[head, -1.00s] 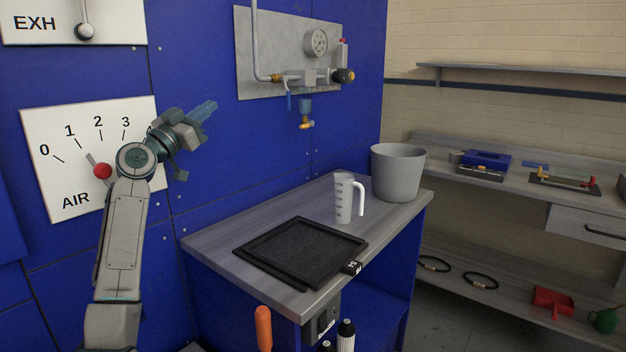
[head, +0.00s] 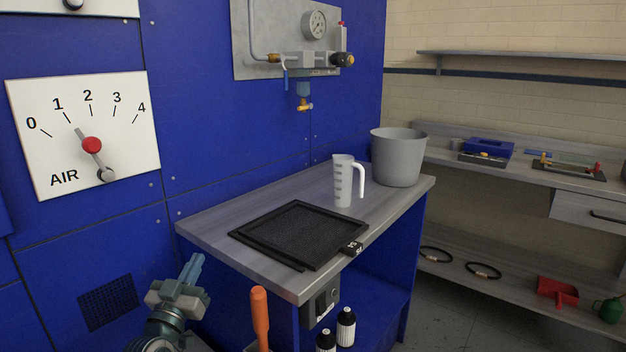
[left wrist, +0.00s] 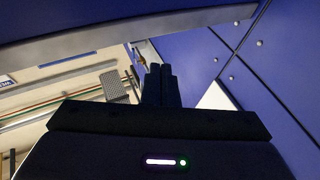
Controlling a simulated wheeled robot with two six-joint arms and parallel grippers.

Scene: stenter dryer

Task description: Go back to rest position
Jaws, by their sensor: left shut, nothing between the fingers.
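My left gripper (head: 193,268) is low at the bottom left of the head view, in front of the blue panel and left of the bench. Its fingers are together and hold nothing; they point up. In the left wrist view the closed fingers (left wrist: 160,85) show dark against the blue wall. The AIR dial (head: 125,135) is on the blue panel above the gripper, apart from it. My right gripper is not in view.
The grey bench (head: 210,237) to the right of the gripper bears a black tray (head: 240,240), a measuring jug (head: 343,182) and a grey bucket (head: 397,160). An orange handle (head: 260,315) stands close to the gripper's right. A vent grille (head: 108,302) is on the panel to its left.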

